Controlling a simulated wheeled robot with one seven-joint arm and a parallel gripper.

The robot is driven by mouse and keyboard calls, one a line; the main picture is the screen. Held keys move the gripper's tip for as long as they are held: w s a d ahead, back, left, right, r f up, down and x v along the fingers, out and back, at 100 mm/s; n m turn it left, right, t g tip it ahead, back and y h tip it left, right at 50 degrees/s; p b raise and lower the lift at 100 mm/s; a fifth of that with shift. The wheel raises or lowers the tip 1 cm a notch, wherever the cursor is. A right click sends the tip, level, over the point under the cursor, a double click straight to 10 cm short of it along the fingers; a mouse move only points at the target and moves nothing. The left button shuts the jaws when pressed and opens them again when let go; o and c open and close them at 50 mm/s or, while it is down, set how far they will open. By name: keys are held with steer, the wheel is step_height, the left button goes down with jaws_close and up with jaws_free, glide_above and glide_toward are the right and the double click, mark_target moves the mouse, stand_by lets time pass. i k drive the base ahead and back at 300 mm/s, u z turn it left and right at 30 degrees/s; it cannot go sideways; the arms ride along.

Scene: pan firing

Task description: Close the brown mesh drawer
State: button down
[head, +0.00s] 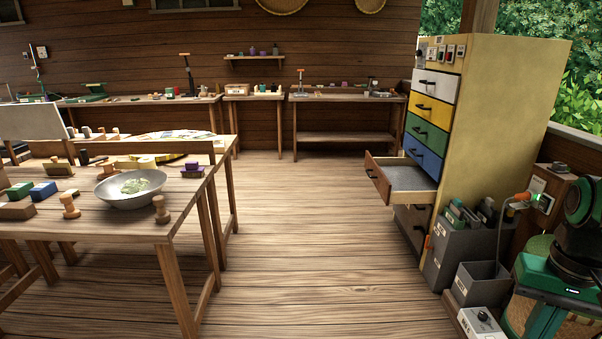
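The brown drawer (378,181) stands pulled out to the left from a tall yellow cabinet (505,110) on the right side of the head view. Its wooden front has a dark handle, and its grey mesh-like bottom (408,178) shows from above and looks empty. Shut white, yellow, green and blue drawers sit above it. Another brown drawer front (412,225) lies below it and looks shut. I cannot make out my gripper in this view, and nothing is seen touching the open drawer.
Open plank floor (300,240) lies left of the drawer. A wooden worktable with a metal bowl (131,189) stands at left. Grey bins (482,284) stand by the cabinet's near side. A green and black device (570,260) fills the right edge. Benches line the back wall.

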mark_target(398, 179)
steer(key=i, duration=3.2)
steer(key=z, duration=0.2)
